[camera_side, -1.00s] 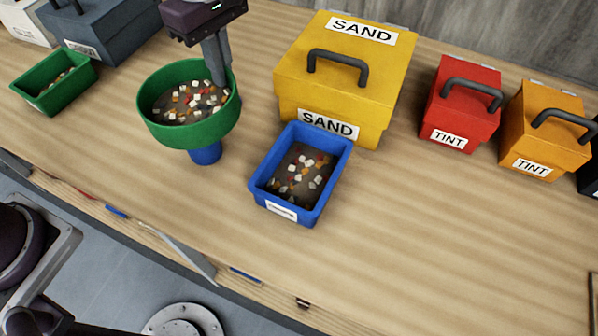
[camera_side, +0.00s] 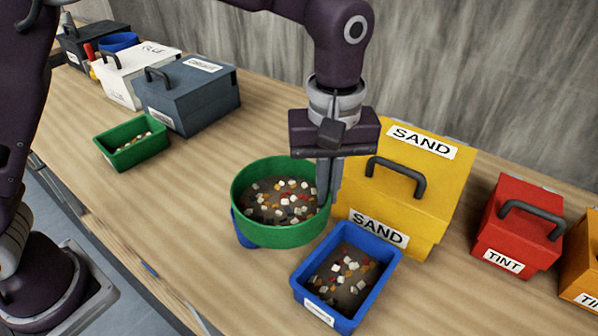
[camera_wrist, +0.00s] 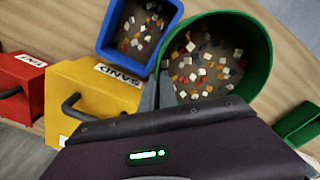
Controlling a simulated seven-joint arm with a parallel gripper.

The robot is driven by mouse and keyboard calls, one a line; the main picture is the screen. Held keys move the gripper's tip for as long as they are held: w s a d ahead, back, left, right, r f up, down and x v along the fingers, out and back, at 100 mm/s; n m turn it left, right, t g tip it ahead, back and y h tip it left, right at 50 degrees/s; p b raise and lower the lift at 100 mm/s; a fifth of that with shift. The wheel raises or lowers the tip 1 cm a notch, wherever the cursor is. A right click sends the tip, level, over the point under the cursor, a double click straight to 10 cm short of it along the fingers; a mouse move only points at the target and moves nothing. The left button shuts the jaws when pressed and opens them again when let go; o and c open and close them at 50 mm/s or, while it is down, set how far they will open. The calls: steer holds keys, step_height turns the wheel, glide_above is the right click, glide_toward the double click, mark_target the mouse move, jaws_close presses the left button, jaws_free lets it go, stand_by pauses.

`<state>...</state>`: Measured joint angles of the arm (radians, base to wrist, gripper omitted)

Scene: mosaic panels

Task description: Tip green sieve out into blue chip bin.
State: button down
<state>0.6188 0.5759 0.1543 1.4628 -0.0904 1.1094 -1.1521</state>
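The green sieve (camera_side: 281,236) is round and holds several small white, orange, red and dark chips. It looks about level in the side view, and it also shows in the wrist view (camera_wrist: 262,50). My gripper (camera_side: 329,185) is shut on its rim, on the side by the yellow box; the fingers show in the wrist view (camera_wrist: 166,92). The blue chip bin (camera_side: 300,285) stands on the table, in front and to the right of the sieve, with similar chips in it. In the wrist view the bin (camera_wrist: 108,36) is left of the sieve.
A blue stand (camera_side: 242,236) shows partly from under the sieve's left side. The yellow SAND box (camera_side: 440,190) stands close behind the bin. Red (camera_side: 520,225) and orange (camera_side: 585,260) TINT boxes stand right. A green bin (camera_side: 135,150) with chips and a dark toolbox (camera_side: 190,95) stand left.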

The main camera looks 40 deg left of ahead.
steer(key=shift+s+d+f+m+g+h, duration=0.35)
steer(key=shift+s+d+f+m, duration=0.15)
steer(key=shift+s+d+m, duration=3.65)
steer(key=shift+s+d+f+m+g+h, duration=0.35)
steer(key=shift+s+d+m, duration=2.8)
steer(key=shift+d, duration=2)
step_height(320, 180, up, 5)
steer(key=w+a+m+g+h, duration=0.1)
steer(key=w+a+g+h, duration=0.1)
steer(key=w+g+h, duration=0.15)
steer(key=w+a+r+g+h, duration=0.1)
steer(key=w+a+g+h, duration=0.8)
steer(key=a+h, duration=0.3)
steer(key=shift+w+a+r, duration=0.2)
steer(key=shift+w+r, duration=0.05)
steer(key=shift+r, duration=0.05)
steer(key=shift+d, duration=0.1)
